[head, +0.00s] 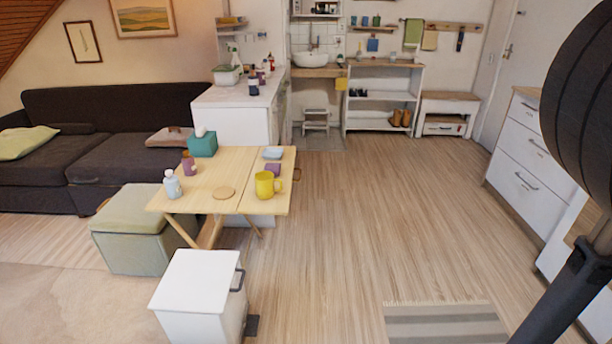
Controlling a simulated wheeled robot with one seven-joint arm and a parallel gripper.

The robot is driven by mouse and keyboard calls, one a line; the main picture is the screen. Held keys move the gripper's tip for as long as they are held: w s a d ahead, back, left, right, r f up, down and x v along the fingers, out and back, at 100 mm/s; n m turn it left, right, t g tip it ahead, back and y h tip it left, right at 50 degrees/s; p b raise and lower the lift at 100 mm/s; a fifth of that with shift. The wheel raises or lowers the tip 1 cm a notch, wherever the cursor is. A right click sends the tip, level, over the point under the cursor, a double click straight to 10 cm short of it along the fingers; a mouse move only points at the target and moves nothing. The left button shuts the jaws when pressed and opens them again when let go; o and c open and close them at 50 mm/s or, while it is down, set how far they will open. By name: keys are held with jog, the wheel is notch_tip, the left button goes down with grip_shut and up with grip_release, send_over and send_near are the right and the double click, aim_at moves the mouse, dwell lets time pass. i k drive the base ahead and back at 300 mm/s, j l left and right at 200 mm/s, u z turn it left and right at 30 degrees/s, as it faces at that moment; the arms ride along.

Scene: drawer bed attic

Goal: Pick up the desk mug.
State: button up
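A yellow mug (265,185) stands upright on the right part of a light wooden folding table (225,173), left of centre in the head view. Its handle points to the right. It is the only mug I can make out clearly. My gripper is not in view. Nothing visible touches the mug.
A white bin (200,296) and green ottoman (140,235) stand in front. The floor (375,210) to the right is clear.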

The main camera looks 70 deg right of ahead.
aim_at(269, 186)
jog(key=z, duration=1.3)
jog(key=i+z, duration=0.35)
jog(key=i+j+z, duration=0.15)
jog(key=i+z, duration=0.2)
jog(key=i+j+z, duration=0.35)
jog(key=l, duration=0.1)
